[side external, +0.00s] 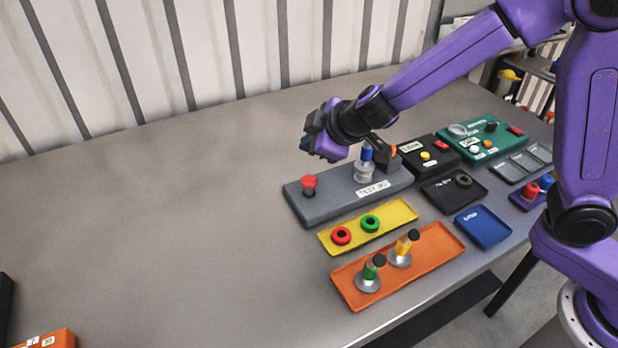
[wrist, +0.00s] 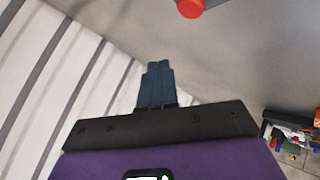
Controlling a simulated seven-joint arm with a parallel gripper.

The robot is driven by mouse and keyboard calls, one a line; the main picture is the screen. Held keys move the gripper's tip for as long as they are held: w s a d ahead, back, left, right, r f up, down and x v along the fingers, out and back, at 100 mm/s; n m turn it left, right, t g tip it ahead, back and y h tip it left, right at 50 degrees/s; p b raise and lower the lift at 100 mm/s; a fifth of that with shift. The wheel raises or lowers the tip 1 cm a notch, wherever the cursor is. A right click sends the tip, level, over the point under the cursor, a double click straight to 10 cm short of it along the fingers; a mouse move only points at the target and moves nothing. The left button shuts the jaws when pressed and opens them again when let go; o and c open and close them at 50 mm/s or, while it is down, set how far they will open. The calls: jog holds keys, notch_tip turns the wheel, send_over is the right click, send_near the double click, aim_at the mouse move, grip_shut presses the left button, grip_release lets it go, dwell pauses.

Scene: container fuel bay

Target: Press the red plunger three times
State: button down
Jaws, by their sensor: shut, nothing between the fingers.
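The red plunger (side external: 309,183) stands upright at the left end of a grey block (side external: 333,205) labelled "TEST JIG". A silver fitting with a blue top (side external: 366,160) stands farther right on the same block. My gripper (side external: 318,135) is above the block, apart from the plunger and turned sideways. In the wrist view my gripper's fingers (wrist: 156,68) are together and empty. The red plunger cap (wrist: 190,8) shows at the top edge of that view, right of the fingertips; the rest of it is cut off.
A yellow tray (side external: 395,228) with red and green rings and an orange tray (side external: 440,250) with two fittings lie in front. Black (side external: 462,198), blue (side external: 490,232) and green (side external: 510,143) items lie right. The table's left side is mostly clear; a corrugated wall (side external: 150,50) stands behind.

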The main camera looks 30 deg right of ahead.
aim_at(308, 178)
jog(key=shift+f, duration=2.75)
jog(key=shift+f, duration=0.15)
jog(key=shift+f, duration=0.3)
jog(key=shift+f, duration=1.35)
dwell(1.4)
jog(key=shift+r, duration=1.8)
jog(key=shift+r, duration=2.5)
